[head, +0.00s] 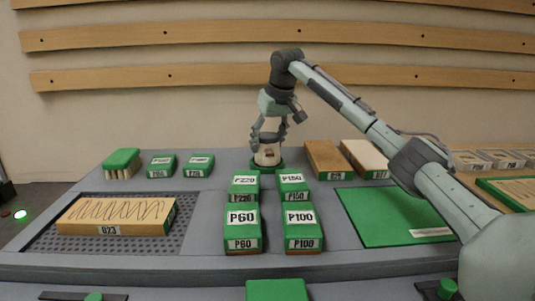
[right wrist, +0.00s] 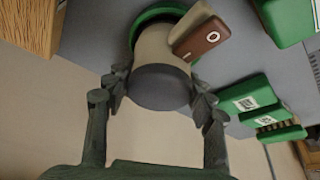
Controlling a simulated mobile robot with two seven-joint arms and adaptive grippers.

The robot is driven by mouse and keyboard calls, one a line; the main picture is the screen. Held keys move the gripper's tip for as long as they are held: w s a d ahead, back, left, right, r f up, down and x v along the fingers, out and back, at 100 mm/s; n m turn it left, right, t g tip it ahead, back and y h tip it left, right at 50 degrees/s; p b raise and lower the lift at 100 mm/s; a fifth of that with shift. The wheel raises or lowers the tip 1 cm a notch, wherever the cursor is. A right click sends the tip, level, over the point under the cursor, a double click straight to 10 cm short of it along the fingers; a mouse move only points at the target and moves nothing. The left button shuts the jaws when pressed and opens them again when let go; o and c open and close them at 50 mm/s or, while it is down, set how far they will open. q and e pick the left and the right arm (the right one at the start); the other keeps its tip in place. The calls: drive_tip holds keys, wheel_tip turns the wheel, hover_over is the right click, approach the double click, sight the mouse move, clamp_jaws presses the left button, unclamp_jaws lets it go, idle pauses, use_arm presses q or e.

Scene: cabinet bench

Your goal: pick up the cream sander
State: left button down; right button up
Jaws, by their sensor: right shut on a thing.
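The cream sander (head: 267,157) stands upright near the back middle of the bench, with a green base at its foot. My right gripper (head: 269,138) reaches down over it from above, with its fingers on either side of the body. In the right wrist view the sander (right wrist: 165,50) shows a cream body, a dark grey round top and a brown part on its side. The right gripper's fingers (right wrist: 161,98) are closed against both sides of the dark top end. I cannot tell whether the base is off the bench. My left gripper is not in view.
Labelled green blocks, P220, P150, P60 (head: 241,217) and P100 (head: 302,216), stand just in front. A wooden block (head: 110,210) lies on a perforated plate at left. Wooden blocks (head: 325,158) stand right of the sander. A green mat (head: 385,217) lies at right.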

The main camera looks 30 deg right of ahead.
clamp_jaws()
drive_tip(key=shift+r, duration=0.1)
drive_tip(key=shift+r, duration=0.1)
